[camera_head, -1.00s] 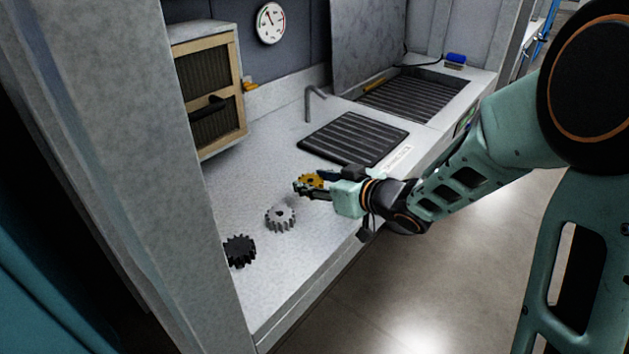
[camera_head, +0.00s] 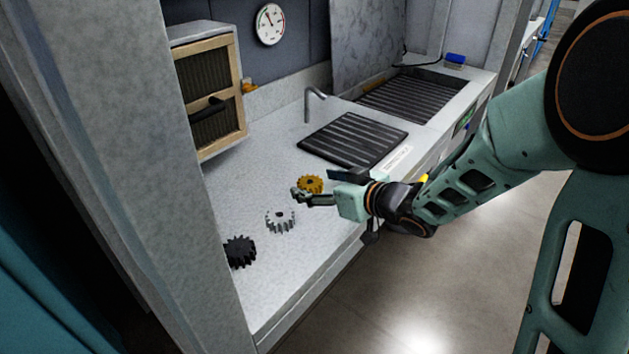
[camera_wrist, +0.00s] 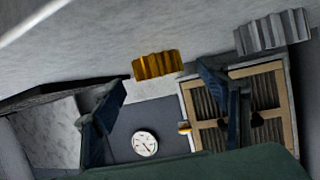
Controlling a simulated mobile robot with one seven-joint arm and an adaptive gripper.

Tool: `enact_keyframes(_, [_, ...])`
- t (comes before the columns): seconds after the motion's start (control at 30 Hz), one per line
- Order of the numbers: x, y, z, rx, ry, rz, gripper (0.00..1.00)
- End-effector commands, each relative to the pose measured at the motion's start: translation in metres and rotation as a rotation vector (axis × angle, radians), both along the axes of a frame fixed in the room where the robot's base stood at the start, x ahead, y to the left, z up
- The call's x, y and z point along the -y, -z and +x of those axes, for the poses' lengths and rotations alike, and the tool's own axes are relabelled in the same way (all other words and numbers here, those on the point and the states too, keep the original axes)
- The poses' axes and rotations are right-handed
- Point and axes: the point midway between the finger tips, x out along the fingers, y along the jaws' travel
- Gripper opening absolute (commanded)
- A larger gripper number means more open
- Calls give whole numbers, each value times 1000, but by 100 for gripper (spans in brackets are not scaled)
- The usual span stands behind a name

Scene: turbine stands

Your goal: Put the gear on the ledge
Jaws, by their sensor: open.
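Three toothed gears stand on the pale speckled worktop (camera_head: 255,190): a yellow-orange gear (camera_head: 311,181), a light grey gear (camera_head: 280,220) and a black gear (camera_head: 239,251). My gripper (camera_head: 315,189) is open beside the yellow gear, with its fingers pointing left. In the wrist view the yellow gear (camera_wrist: 157,65) shows ahead, between the directions of the two spread fingers, and not clearly between them. The grey gear (camera_wrist: 272,32) is in that view's upper right. A raised pale ledge (camera_head: 290,89) runs along the back wall; I cannot tell if it is the task's ledge.
A wooden-framed cabinet (camera_head: 207,100) hangs at the left, and a round gauge (camera_head: 270,24) is on the back wall. A thin bent pipe (camera_head: 310,104) rises near a dark ribbed grate (camera_head: 353,138). A thick pale pillar (camera_head: 150,180) borders the left. The worktop between cabinet and gears is clear.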

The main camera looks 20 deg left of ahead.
Motion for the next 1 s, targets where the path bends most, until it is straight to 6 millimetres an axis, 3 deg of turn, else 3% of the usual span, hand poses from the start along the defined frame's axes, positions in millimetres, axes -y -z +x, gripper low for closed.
enact_keyframes(0.6, [39, -22, -25, -1, 3, 1, 68])
enact_keyframes(1.0, [44, -23, -29, -1, 0, 1, 68])
